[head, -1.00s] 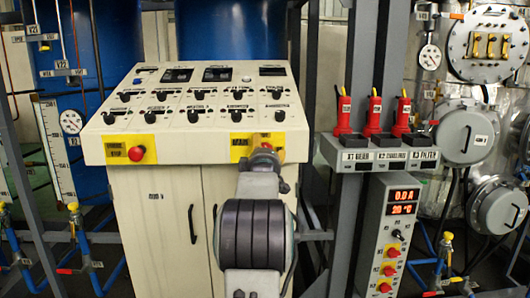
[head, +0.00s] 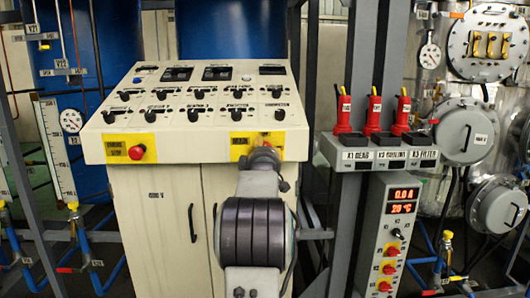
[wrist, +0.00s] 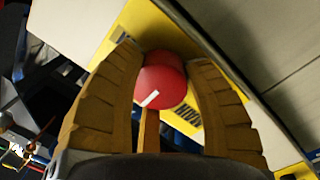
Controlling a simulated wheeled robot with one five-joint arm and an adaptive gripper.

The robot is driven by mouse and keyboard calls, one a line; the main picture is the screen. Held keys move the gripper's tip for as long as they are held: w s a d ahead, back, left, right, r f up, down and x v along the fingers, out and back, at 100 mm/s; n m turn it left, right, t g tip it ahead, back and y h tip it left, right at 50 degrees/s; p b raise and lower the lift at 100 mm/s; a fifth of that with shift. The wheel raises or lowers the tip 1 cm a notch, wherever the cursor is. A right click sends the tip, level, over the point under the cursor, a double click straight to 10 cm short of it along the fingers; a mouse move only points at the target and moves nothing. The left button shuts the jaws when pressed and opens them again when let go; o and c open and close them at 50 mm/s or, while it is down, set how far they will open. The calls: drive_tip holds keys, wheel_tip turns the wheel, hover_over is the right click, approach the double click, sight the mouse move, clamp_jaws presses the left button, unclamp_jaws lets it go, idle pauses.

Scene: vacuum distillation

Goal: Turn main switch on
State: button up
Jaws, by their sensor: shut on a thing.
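The main switch is a red round knob with a white mark (wrist: 160,80) on a yellow plate (wrist: 200,110), which carries dark lettering. In the head view the yellow plate (head: 240,147) is at the right front of the sloping panel, and my gripper hides most of the knob. My gripper (wrist: 168,85) has its two ribbed brown fingers on either side of the knob and is shut on it. The white mark sits slanted in the wrist view. In the head view my gripper (head: 264,155) is at the panel's front edge.
Pipes and valves flank the cabinet.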

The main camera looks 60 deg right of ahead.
drive_tip(key=shift+c, duration=0.6)
drive_tip(key=shift+f+m, duration=0.1)
drive_tip(key=shift+m, duration=0.2)
drive_tip(key=m+b, duration=0.3)
drive_tip(key=shift+f, duration=0.15)
drive_tip(key=shift+m+b, duration=1.1)
drive_tip(key=o, duration=1.2)
drive_tip(key=shift+w+r, duration=0.1)
drive_tip(key=shift+r, duration=0.1)
drive_tip(key=shift+a, duration=0.1)
